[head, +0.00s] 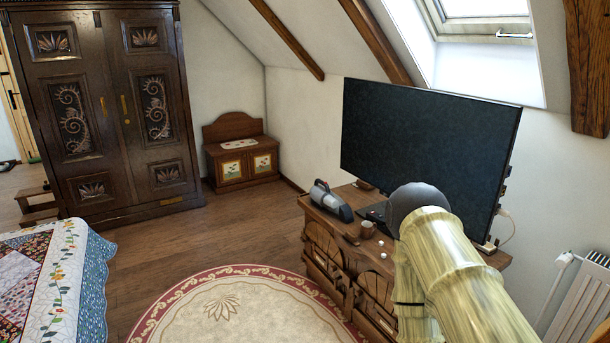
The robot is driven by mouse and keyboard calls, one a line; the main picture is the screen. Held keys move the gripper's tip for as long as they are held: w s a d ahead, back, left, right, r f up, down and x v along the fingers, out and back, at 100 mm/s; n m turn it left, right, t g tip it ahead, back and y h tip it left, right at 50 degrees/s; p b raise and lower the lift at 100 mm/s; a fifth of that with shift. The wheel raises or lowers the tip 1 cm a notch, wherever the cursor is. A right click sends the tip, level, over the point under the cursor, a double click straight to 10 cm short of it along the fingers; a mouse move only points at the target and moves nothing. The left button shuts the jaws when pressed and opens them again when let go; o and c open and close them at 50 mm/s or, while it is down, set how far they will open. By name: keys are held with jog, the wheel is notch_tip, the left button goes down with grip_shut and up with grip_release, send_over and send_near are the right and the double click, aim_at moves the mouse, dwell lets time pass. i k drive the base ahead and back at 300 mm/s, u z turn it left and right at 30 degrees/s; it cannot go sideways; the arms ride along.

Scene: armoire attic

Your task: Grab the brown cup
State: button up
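The small brown cup (367,229) stands on the wooden TV cabinet (322,213), near its front edge, left of my arm. It looks upright, and it is small in the picture. My arm, pale yellow with a dark grey rounded joint, rises from the lower right in front of the cabinet and hides part of its top. My gripper cannot be made out; the arm's end is out of sight behind or below its own links.
A handheld vacuum (330,201) lies left of the cup, and a large black TV (428,150) stands behind. A bed (88,270) is at left. Floor with a round rug (225,305) is clear before the cabinet.

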aim_at(367, 230)
jog(key=i, duration=1.6)
jog(key=u, duration=1.1)
jog(key=i, duration=1)
jog(key=z, duration=1.1)
